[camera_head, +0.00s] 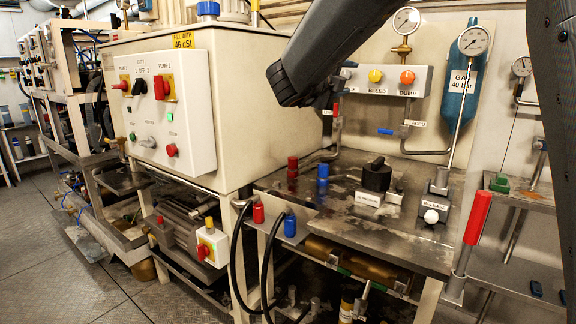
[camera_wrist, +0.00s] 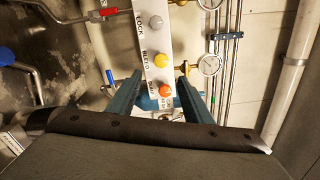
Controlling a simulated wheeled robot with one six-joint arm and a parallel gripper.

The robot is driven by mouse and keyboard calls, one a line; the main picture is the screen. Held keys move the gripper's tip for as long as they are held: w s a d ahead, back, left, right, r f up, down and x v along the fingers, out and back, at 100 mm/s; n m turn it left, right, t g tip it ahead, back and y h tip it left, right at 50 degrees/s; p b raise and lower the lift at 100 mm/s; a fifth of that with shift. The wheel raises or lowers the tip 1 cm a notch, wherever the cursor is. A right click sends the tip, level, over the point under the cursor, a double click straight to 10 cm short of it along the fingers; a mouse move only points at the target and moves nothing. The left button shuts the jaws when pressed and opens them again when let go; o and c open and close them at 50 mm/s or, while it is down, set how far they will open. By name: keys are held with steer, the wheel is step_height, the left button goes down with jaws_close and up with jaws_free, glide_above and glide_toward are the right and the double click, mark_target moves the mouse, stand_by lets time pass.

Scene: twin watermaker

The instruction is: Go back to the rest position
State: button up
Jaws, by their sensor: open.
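Beyond the fingers is the white valve panel (camera_wrist: 148,30) with grey, yellow and orange knobs. The orange knob (camera_wrist: 165,90) appears between the fingers, and I see no contact. In the head view my dark arm reaches in from the upper right. Its wrist end is in front of the wall left of the valve panel (camera_head: 393,88). The fingers are mostly hidden behind the wrist there.
A blue gas cylinder (camera_head: 462,92) and gauges stand right of the panel. The cream control cabinet (camera_head: 200,120) is at left. Below is a metal bench (camera_head: 400,235) with a black knob (camera_head: 377,176). A red-handled lever (camera_head: 477,218) rises at the front right. Floor (camera_head: 60,275) is clear at lower left.

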steer(key=s+a+f+n+y, duration=0.5)
steer(key=a+f+n+y, duration=0.55)
steer(key=n, duration=0.45)
steer(key=s+a+f+n+g+y, duration=0.35)
steer(key=s+f+n+g, duration=0.35)
steer(key=s+f, duration=0.45)
steer(key=s+d+f+n+g+h, duration=0.1)
steer(key=s+d+f+n+g, duration=0.2)
steer(key=s, duration=0.6)
steer(key=s+d+f+n+g+h, duration=0.1)
steer(key=s+d+f+n+g, duration=0.15)
steer(key=s+f, duration=0.4)
steer(key=s+d+f+n+g+h, duration=0.1)
steer(key=s+d+f+n+g, duration=0.2)
steer(key=s, duration=0.8)
steer(key=d+r+m+p, duration=0.2)
steer(key=d+r+p, duration=0.6)
steer(key=p, duration=0.6)
steer(key=shift+d+r+t+p, duration=0.35)
steer(key=shift+d+t+p, duration=0.1)
steer(key=shift+d, duration=0.3)
